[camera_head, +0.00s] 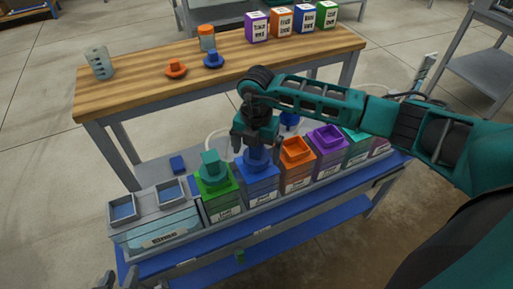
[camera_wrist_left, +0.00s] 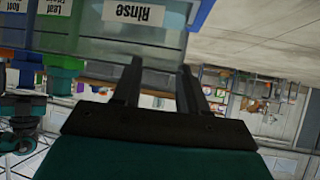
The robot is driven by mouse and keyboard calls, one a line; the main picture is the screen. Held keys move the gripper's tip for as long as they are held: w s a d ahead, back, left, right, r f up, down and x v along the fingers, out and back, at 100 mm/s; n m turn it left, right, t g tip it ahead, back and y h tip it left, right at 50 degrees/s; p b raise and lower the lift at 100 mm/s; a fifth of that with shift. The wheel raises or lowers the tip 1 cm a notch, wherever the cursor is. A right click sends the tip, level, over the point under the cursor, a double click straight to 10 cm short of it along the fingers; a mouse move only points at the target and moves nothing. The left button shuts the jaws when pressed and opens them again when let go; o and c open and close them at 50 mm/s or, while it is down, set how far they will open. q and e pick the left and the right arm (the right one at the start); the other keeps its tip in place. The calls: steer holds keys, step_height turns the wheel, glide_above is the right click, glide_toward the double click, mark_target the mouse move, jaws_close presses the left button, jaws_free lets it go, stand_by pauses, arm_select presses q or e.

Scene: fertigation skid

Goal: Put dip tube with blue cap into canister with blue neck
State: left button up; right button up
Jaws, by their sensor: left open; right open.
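The canister with the blue neck (camera_head: 259,190) stands in the front row between the green and the orange canister. A blue cap (camera_head: 257,158) sits upright at its neck; any tube below the cap is hidden inside. My right gripper (camera_head: 256,150) is directly above, pointing down, with its open fingers on either side of the cap. Whether they touch it I cannot tell. My left gripper (camera_head: 118,281) is open and empty at the lower left edge; in the left wrist view its two fingers (camera_wrist_left: 160,82) are apart in front of the rinse bin.
A rinse bin (camera_head: 160,238) stands left of the green canister (camera_head: 222,202), which carries a teal cap. Orange (camera_head: 297,178) and purple (camera_head: 329,160) canisters stand to the right. A wooden bench (camera_head: 130,90) behind holds a beaker, caps and small boxes.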

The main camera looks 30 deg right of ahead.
arm_select(q)
steer(key=shift+s+a+r+p, duration=0.2)
steer(key=shift+s+a+p, duration=0.15)
steer(key=shift+p, duration=0.55)
arm_select(e)
step_height(320, 180, up, 13)
steer(key=shift+f, duration=0.1)
arm_select(q)
steer(key=shift+r, duration=0.1)
arm_select(e)
steer(key=shift+a, duration=0.1)
